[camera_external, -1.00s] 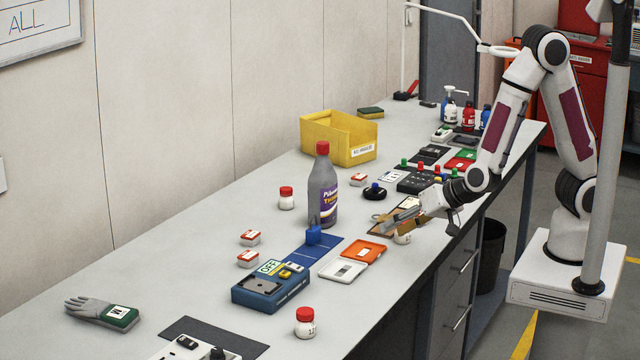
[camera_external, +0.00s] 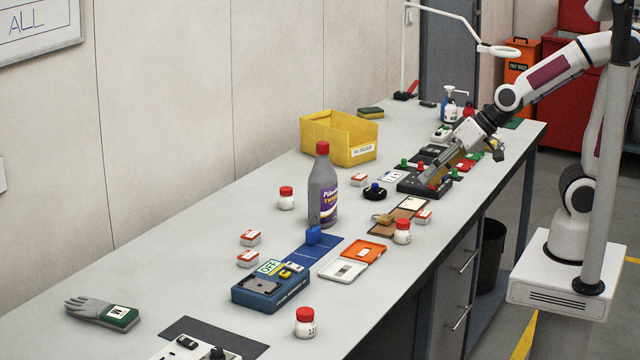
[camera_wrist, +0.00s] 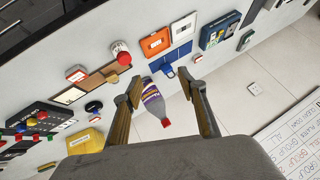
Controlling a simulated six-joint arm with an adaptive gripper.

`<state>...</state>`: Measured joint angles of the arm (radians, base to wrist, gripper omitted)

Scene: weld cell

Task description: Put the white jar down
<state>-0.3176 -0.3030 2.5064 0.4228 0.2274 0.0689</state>
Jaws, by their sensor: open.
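A white jar with a red lid (camera_external: 402,238) stands upright near the bench's front edge, beside a brown board (camera_external: 376,229). The same jar shows in the wrist view (camera_wrist: 118,46), seen from above and apart from my fingers. My gripper (camera_external: 433,181) is open, up and to the right of this jar, over the black button box. In the wrist view its two fingers (camera_wrist: 160,80) are spread with nothing held between them. Two other white jars with red lids stand on the bench, one by the grey bottle (camera_external: 286,202) and one at the front (camera_external: 305,328).
A tall grey bottle (camera_external: 322,195) stands mid-bench, and a yellow bin (camera_external: 325,135) is behind it. A small red-and-white box (camera_external: 423,218) sits right of the jar. An orange-and-white case (camera_external: 362,252) lies in front.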

